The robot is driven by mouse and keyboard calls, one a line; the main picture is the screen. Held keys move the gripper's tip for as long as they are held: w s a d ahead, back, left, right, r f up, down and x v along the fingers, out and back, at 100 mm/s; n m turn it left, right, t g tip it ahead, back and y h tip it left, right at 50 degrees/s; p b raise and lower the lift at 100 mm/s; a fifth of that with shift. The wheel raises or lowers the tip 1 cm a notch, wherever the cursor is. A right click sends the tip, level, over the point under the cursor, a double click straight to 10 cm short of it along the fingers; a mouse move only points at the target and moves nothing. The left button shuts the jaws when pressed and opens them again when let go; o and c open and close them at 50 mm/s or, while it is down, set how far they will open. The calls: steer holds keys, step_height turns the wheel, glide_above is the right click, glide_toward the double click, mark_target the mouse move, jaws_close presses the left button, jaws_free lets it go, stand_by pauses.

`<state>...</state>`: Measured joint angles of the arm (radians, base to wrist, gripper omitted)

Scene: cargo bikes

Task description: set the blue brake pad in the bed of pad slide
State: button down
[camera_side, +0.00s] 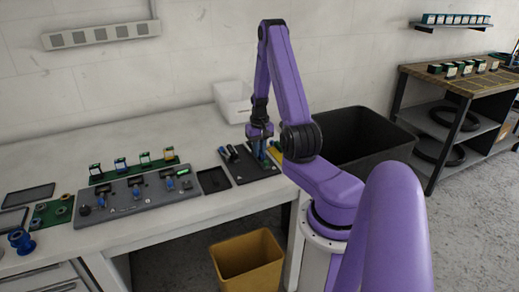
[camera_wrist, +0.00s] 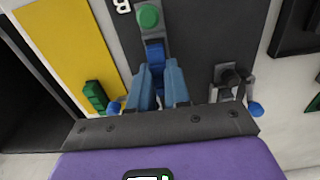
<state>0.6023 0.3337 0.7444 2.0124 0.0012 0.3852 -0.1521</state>
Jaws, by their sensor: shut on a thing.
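In the wrist view my gripper (camera_wrist: 159,72) has its two blue-grey fingers close together, shut on the blue brake pad (camera_wrist: 155,53). The pad shows at and just beyond the fingertips, in line with a grey strip that carries a round green knob (camera_wrist: 148,15). This strip is on a dark grey board, which looks like the pad slide; I cannot tell whether the pad touches its bed. In the side view my gripper (camera_side: 262,148) points down over the dark board (camera_side: 243,176), and the pad is too small to make out.
A yellow panel (camera_wrist: 65,40) with a green block (camera_wrist: 95,95) lies left in the wrist view. A clamp with a blue tip (camera_wrist: 255,108) stands right. In the side view a grey fixture board (camera_side: 120,208), black tray (camera_side: 213,181), white bin (camera_side: 232,100) and black bin (camera_side: 365,145) are nearby.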

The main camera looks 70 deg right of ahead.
steer(key=shift+f, duration=0.45)
stand_by(0.3)
steer(key=c, duration=1)
jaws_free()
